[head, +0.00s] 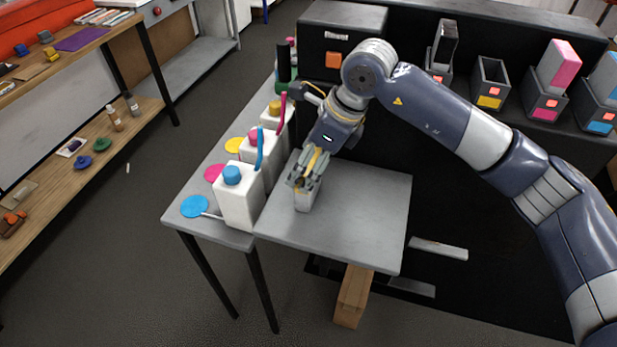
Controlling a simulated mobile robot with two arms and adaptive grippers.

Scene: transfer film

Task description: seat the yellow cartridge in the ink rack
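The ink rack stands at the back right as a row of dark holders. The holder with the yellow label (489,87) looks empty. My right gripper (305,180) points down over the grey table in the middle. A thin yellow strip shows among the fingers. No plainly yellow cartridge shows elsewhere. My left gripper is out of view.
A pink cartridge (560,65) and a blue cartridge (609,76) sit in neighbouring holders; a dark one (444,44) stands further left. The grey table's (370,220) right side is clear.

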